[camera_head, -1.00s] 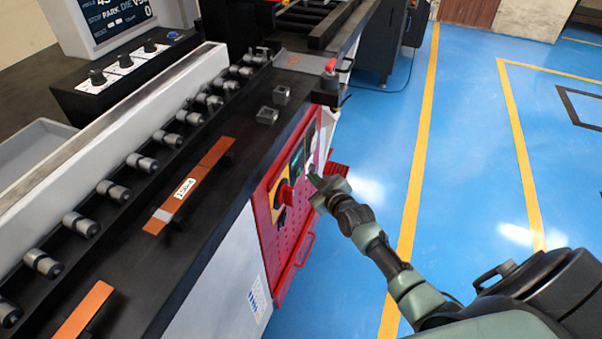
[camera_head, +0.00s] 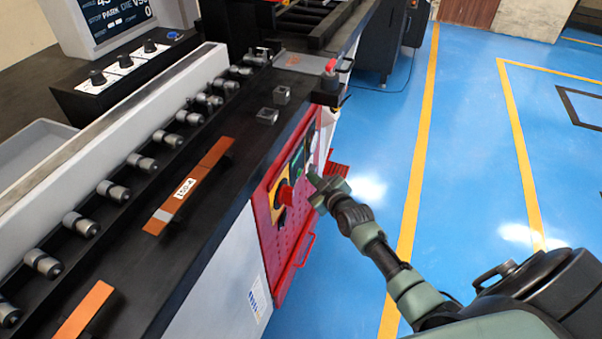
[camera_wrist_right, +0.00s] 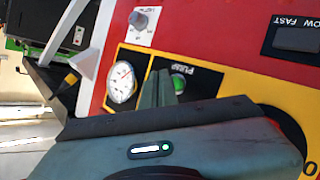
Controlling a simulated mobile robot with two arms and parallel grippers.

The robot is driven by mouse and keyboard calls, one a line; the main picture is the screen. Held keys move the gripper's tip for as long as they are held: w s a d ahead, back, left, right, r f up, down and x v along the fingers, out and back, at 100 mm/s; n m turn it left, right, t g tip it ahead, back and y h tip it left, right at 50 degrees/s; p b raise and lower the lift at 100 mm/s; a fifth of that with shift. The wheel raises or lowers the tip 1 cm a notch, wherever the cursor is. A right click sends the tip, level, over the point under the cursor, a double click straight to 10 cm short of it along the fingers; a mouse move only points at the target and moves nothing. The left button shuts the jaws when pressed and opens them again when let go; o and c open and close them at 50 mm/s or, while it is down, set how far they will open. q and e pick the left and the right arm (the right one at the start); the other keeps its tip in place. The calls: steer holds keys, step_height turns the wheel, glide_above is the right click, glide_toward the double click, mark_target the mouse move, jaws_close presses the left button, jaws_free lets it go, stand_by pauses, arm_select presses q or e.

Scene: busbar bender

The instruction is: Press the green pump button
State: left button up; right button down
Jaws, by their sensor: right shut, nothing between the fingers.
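The green pump button (camera_wrist_right: 179,84) shows in the right wrist view on a dark plate labelled PUMP, on the machine's red panel (camera_wrist_right: 225,30). My right gripper (camera_wrist_right: 158,78) is shut and empty, its fingertips just beside the button in that view. Whether they touch it I cannot tell. In the head view my right gripper (camera_head: 313,178) is at the red side panel (camera_head: 291,225), close to its upper right part. My left gripper is not in view.
A pressure gauge (camera_wrist_right: 122,82) and a grey knob (camera_wrist_right: 140,20) are near the button. A red knob (camera_head: 285,194) protrudes from the panel. A red handle (camera_head: 304,250) sticks out below. Blue floor (camera_head: 360,270) is clear to the right.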

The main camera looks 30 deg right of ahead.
steer(key=shift+w+a, duration=0.2)
steer(key=shift+w, duration=0.05)
steer(key=shift+w+a, duration=0.3)
steer(key=shift+w, duration=0.05)
stand_by(0.7)
stand_by(0.4)
steer(key=shift+s+d+p, duration=0.35)
steer(key=shift+s+d, duration=0.2)
steer(key=shift+s, duration=0.15)
steer(key=s+d+p, duration=0.1)
steer(key=s+d, duration=0.2)
steer(key=shift+s+d, duration=0.15)
steer(key=shift+s, duration=0.25)
stand_by(0.6)
